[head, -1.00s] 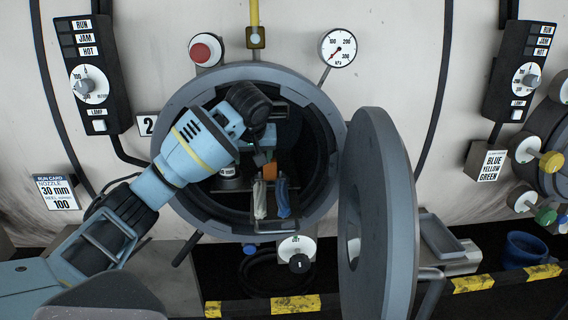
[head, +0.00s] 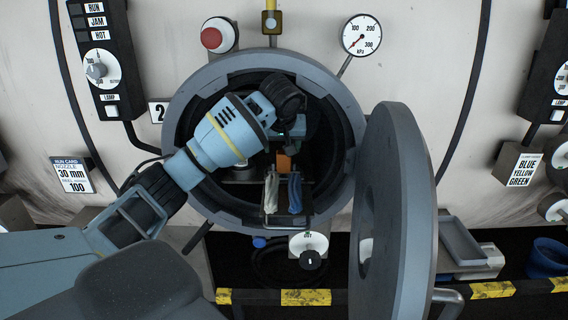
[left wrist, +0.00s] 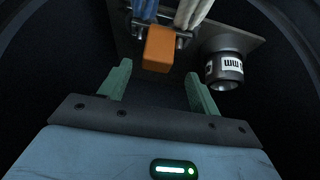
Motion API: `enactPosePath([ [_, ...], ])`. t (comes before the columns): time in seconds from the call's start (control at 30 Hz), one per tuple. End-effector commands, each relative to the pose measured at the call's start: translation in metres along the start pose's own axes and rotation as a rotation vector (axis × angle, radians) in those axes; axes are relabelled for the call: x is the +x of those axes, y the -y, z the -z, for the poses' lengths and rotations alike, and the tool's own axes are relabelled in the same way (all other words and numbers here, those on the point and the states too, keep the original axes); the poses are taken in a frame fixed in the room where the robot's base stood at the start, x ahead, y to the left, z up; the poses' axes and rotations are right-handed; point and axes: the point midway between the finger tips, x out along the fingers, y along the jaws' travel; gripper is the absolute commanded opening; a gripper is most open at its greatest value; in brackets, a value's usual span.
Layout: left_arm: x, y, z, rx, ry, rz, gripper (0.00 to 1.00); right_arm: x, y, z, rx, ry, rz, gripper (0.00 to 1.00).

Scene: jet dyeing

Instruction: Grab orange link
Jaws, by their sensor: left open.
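The orange link (head: 284,163) is a small block inside the round opening of vessel 2, just above the two hanging cloth strips. In the left wrist view the orange link (left wrist: 159,48) lies ahead of and between the two green fingers, apart from both. My left gripper (left wrist: 158,88) is open and empty inside the vessel. In the head view my left arm reaches in from the left, and the wrist hides most of the left gripper (head: 285,143). My right gripper is not in view.
The vessel's rim (head: 190,90) surrounds my left wrist. The thick round door (head: 395,215) stands open on the right. A pale strip (head: 271,193) and a blue strip (head: 295,193) hang from a rack. A metal nozzle (left wrist: 224,69) sits right of the link.

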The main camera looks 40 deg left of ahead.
Motion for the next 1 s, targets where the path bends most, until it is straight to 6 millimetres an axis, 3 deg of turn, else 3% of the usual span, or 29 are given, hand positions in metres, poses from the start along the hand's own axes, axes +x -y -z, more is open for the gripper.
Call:
enactPosePath([
  [0.3,0.041,-0.004,0.003,0.0,0.001,0.001,0.63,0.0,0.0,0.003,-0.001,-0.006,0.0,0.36],
  [0.63,0.047,-0.005,0.002,0.001,0.0,0.0,0.61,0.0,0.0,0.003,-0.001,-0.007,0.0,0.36],
  [1.0,0.047,-0.005,0.002,0.001,0.001,0.0,0.13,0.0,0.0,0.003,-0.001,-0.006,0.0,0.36],
])
